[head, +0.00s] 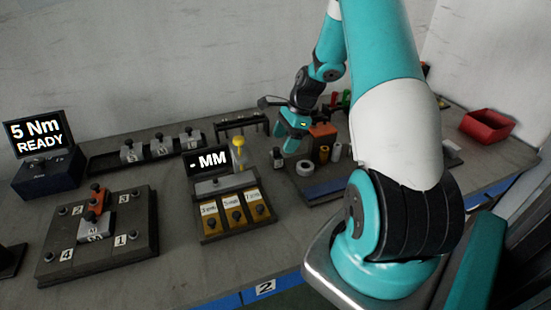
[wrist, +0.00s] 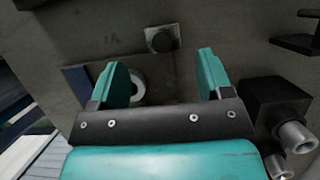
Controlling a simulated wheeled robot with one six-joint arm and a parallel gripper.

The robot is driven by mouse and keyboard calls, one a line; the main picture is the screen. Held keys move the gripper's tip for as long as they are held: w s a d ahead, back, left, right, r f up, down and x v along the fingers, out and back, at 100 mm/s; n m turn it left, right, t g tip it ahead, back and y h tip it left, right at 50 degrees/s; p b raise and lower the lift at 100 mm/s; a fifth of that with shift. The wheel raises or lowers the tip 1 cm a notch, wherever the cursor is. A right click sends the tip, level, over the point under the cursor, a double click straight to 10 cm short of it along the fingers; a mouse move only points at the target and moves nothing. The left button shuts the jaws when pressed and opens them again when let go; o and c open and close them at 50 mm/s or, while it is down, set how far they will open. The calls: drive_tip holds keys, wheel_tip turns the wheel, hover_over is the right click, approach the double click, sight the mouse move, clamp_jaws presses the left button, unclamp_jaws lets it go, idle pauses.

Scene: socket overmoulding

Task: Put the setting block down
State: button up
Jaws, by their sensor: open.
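A small grey block with a dark knob (head: 277,158), which looks like the setting block, stands on the bare table (head: 262,138) between the MM station and the board of parts. In the wrist view, a grey block with a round dark knob (wrist: 161,38) lies just beyond the fingertips, apart from both. My gripper (head: 292,143) is above the table, near that block and to its right in the head view. Its teal fingers (wrist: 161,64) are spread wide with nothing held between them. Similar knobbed grey blocks (head: 160,146) sit in a dark rack at the back left.
The MM station (head: 228,205) with yellow-fronted slots stands close to the left. A board (head: 312,190) with rings and an orange block (head: 323,134) is at right, partly hidden by my arm. A numbered fixture (head: 95,240) and a "5 Nm READY" display (head: 35,133) stand left.

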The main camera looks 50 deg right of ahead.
sight(279, 148)
drive_tip(key=p+x, duration=0.1)
drive_tip(key=x, duration=0.5)
drive_tip(key=shift+w+f, duration=0.25)
drive_tip(key=shift+f, duration=0.05)
drive_tip(key=shift+c, duration=0.2)
drive_tip(key=c, duration=1.3)
drive_tip(key=shift+o, duration=0.2)
drive_tip(key=shift+r, duration=0.2)
